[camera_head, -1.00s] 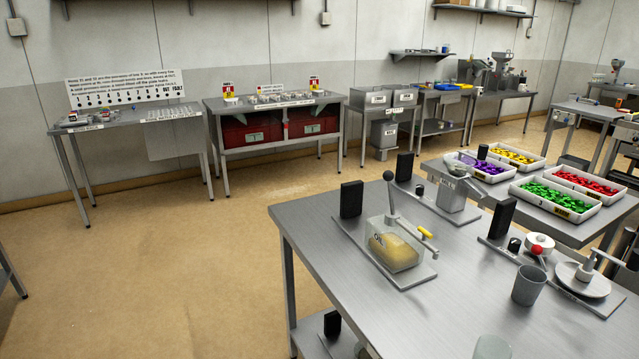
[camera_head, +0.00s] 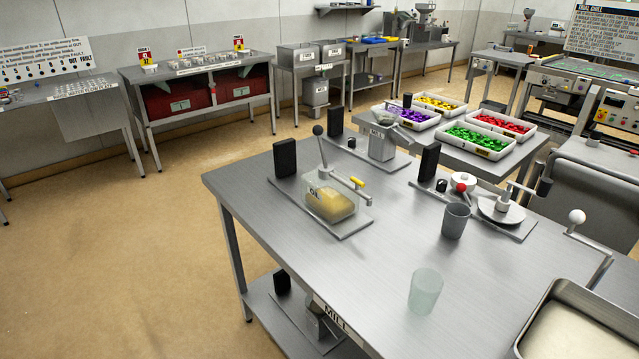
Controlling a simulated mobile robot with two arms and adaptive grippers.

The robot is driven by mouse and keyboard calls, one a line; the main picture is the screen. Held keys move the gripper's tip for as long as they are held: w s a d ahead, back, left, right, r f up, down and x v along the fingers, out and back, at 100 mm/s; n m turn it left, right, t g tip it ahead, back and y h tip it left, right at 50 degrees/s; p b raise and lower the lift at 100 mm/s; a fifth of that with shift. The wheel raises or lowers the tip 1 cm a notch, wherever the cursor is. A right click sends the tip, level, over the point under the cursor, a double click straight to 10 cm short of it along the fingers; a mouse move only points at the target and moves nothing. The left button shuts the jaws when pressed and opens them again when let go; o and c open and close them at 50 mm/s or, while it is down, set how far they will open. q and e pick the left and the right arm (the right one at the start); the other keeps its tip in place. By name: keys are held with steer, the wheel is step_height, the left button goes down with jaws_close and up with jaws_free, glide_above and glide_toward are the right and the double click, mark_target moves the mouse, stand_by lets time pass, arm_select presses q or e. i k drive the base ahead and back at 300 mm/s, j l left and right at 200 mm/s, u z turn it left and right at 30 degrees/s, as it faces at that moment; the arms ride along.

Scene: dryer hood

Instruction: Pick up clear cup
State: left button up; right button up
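The clear cup (camera_head: 425,291) stands upright on the near part of the steel table (camera_head: 300,255). It is pale, translucent and slightly green. A grey opaque cup (camera_head: 455,221) stands behind it and a little to the right, apart from it. Neither of my grippers shows in the head view, so whether they are open or shut is hidden.
A press with a round plate (camera_head: 502,210) stands behind the grey cup. A metal tray (camera_head: 540,322) lies at the near right. The tabletop around the clear cup is free.

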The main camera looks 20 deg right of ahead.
mark_target(426, 286)
steer(key=z, duration=1.35)
steer(key=j, duration=0.25)
steer(key=i+j+u, duration=0.1)
steer(key=j, duration=0.15)
steer(key=i+l, duration=0.15)
steer(key=l, duration=0.2)
steer(key=i+l, duration=0.1)
steer(key=l, duration=0.25)
